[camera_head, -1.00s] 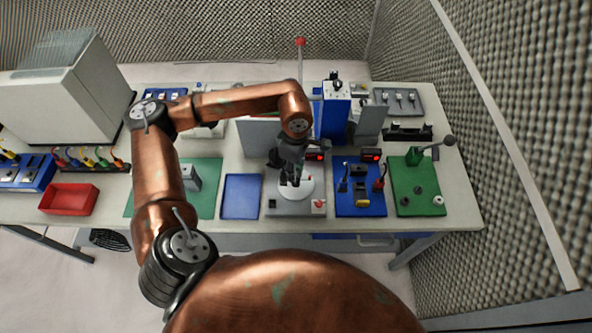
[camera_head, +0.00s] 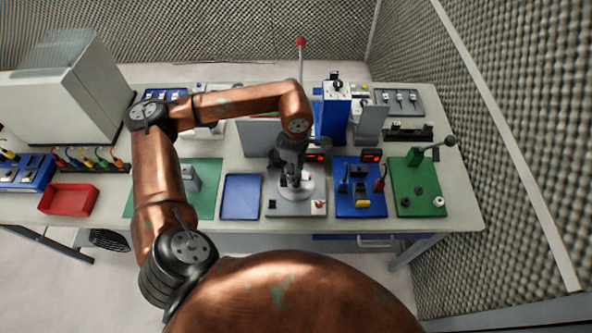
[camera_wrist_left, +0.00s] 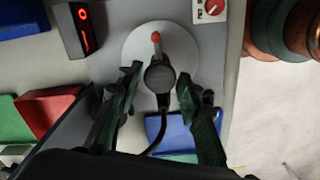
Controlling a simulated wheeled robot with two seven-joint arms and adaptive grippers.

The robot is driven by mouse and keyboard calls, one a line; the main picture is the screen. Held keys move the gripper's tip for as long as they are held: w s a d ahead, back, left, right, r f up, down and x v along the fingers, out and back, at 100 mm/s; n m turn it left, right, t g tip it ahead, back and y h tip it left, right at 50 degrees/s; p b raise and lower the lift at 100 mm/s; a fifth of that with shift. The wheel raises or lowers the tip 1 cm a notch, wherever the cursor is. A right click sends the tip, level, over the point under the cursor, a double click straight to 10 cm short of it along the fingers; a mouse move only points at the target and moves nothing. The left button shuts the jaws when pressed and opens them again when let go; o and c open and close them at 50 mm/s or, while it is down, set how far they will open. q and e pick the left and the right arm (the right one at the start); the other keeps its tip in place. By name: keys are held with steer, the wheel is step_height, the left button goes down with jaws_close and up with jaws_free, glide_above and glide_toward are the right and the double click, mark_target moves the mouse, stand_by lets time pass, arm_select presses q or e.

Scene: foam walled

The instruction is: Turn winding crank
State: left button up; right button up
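The winding station has a grey base (camera_head: 273,208) with a pale round disc (camera_head: 299,194), which also shows in the left wrist view (camera_wrist_left: 133,47). A red-tipped crank handle (camera_wrist_left: 156,39) stands on the disc, next to a dark round part (camera_wrist_left: 159,75). My left gripper (camera_head: 290,183) is over the disc, pointing down. In the left wrist view its fingers (camera_wrist_left: 160,95) are spread on either side of the dark round part, with gaps visible. The red tip is just beyond the fingers. Contact with the crank cannot be told. My right gripper is in no view.
A red rotary knob (camera_wrist_left: 213,7) and a red-digit display (camera_wrist_left: 82,29) are close by. Left of the station lies a blue tray (camera_head: 241,197). Right are a blue panel (camera_head: 347,207) with levers and a green board (camera_head: 418,200). A tall blue box (camera_head: 333,118) stands behind.

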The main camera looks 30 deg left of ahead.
arm_select(q)
steer(key=shift+o, duration=1.3)
step_height(320, 180, up, 12)
